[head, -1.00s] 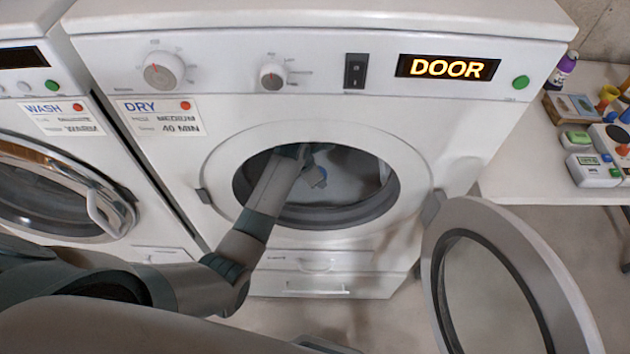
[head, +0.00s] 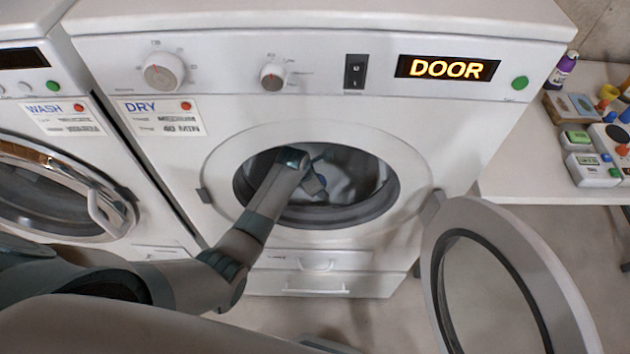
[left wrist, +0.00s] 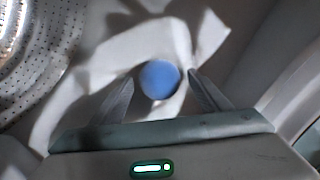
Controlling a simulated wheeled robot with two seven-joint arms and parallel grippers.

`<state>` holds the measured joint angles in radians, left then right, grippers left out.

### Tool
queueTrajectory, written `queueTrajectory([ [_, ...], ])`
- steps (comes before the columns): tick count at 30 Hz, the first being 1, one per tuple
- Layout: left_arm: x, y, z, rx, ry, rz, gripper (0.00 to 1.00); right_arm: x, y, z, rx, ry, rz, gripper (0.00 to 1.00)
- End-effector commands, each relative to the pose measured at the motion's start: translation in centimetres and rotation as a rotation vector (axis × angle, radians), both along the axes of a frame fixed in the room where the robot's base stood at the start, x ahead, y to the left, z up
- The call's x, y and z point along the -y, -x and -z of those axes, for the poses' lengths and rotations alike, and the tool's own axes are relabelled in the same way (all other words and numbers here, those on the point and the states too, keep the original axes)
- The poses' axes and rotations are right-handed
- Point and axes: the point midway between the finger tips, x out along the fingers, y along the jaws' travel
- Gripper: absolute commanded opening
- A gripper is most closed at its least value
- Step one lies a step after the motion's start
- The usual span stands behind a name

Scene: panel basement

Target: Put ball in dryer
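The blue ball (left wrist: 159,79) lies on or just above white cloth (left wrist: 110,65) inside the dryer drum in the left wrist view. My left gripper (left wrist: 161,77) is open, with its two fingers apart on either side of the ball and small gaps showing. In the head view my left gripper (head: 314,184) reaches through the round opening of the dryer (head: 225,165). The dryer door (head: 561,290) is swung wide open to the right. The dryer display (head: 447,68) reads DOOR. My right gripper is not in view.
A washer (head: 60,235) with its round door closed stands left of the dryer. A white table (head: 520,165) at the right holds a bottle (head: 563,70) and several small items. The open door takes up the floor space at lower right.

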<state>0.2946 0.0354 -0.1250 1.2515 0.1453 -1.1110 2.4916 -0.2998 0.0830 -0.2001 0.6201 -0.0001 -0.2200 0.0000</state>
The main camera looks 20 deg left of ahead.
Motion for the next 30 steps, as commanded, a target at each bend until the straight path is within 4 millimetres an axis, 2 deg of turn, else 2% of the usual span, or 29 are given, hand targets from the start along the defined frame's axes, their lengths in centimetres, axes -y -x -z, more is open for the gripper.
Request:
queueTrajectory([
  [14, 0.0, 0.2, -0.6, -0.001, 0.0, 0.001, 0.69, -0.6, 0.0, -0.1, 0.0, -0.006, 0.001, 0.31],
  [19, -0.1, 0.7, -1.8, 0.0, 0.001, 0.001, 0.69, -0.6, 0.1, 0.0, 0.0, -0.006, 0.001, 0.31],
  [30, -0.6, 2.4, -5.8, 0.002, 0.001, 0.0, 0.69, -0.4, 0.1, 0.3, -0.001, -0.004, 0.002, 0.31],
])
